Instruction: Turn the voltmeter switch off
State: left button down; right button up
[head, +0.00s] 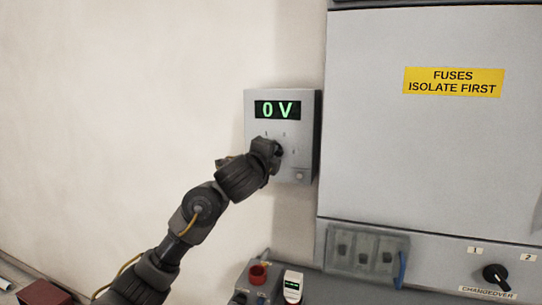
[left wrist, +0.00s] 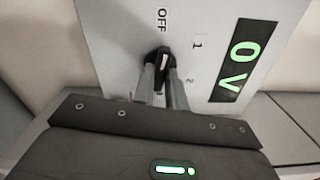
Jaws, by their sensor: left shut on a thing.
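The voltmeter (head: 258,178) is a grey wall box with a green display (head: 278,110) reading "0 V". In the left wrist view, its black switch knob (left wrist: 164,60) stands between labels OFF (left wrist: 162,19), 1 (left wrist: 197,43) and 2 (left wrist: 190,80). The knob's white mark points roughly toward OFF. My left gripper (left wrist: 161,82) is shut on the knob, one finger on each side. In the head view, my left gripper (head: 278,150) covers most of the knob. My right gripper is not in view.
A large grey cabinet (head: 400,150) with a yellow "FUSES ISOLATE FIRST" label (head: 453,82) stands close on the right. It carries a changeover switch (head: 496,277) low down. A grey box with a red button (head: 258,274) and a small white meter (head: 292,286) sit below. The wall at left is bare.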

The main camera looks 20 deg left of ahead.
pick_arm(q)
jog(key=shift+n, duration=1.1)
jog(key=c, duration=1.4)
grip_release()
jog(key=shift+c, duration=0.2)
jog(key=s+p, duration=0.3)
jog(key=s, duration=0.7)
jog(key=shift+s+a, duration=0.35)
jog(key=shift+a, duration=0.05)
